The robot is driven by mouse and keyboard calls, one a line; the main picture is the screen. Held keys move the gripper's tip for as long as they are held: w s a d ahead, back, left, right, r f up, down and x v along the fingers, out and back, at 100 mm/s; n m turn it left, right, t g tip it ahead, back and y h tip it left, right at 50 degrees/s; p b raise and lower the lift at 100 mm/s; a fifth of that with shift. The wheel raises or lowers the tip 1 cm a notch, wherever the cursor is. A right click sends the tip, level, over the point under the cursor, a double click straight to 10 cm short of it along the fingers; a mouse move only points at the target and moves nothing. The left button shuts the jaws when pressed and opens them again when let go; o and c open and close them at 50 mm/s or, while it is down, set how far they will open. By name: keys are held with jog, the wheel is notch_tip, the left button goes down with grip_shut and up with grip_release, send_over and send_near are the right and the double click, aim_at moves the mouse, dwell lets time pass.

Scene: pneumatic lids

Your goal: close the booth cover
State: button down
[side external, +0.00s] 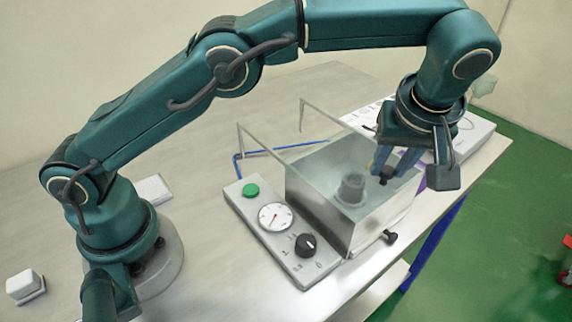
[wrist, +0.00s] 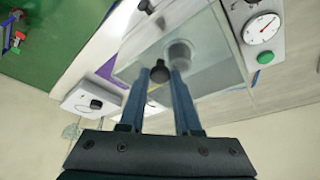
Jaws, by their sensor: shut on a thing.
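The booth (side external: 330,222) is a grey metal box on the table, with a dark cylinder (side external: 352,187) inside. Its see-through cover (side external: 320,162) lies over the box top, and I cannot tell whether it rests fully on the rim. The clear panel also shows in the wrist view (wrist: 215,70). My gripper (side external: 390,164) is above the booth's right part, fingers pointing down, shut on the cover's black knob (side external: 387,175). In the wrist view the knob (wrist: 160,73) sits between the two blue fingertips.
A control panel with a green button (side external: 251,190), gauge (side external: 275,217) and black dial (side external: 306,244) stands left of the booth. A black front knob (side external: 390,237) sticks out from the box. Thin bent rods (side external: 322,112) rise behind it. A white panel (side external: 470,135) stands behind my gripper.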

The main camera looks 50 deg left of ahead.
jog(key=shift+d+r, duration=0.1)
jog(key=shift+d, duration=0.25)
jog(key=c, duration=0.8)
grip_release()
jog(key=shift+o, duration=1)
jog(key=shift+a, duration=0.1)
jog(key=shift+s+d+r, duration=0.15)
jog(key=shift+d+r, duration=0.05)
jog(key=shift+r, duration=0.3)
jog(key=s+d, duration=0.8)
jog(key=shift+s+d, duration=0.15)
jog(key=shift+s, duration=0.2)
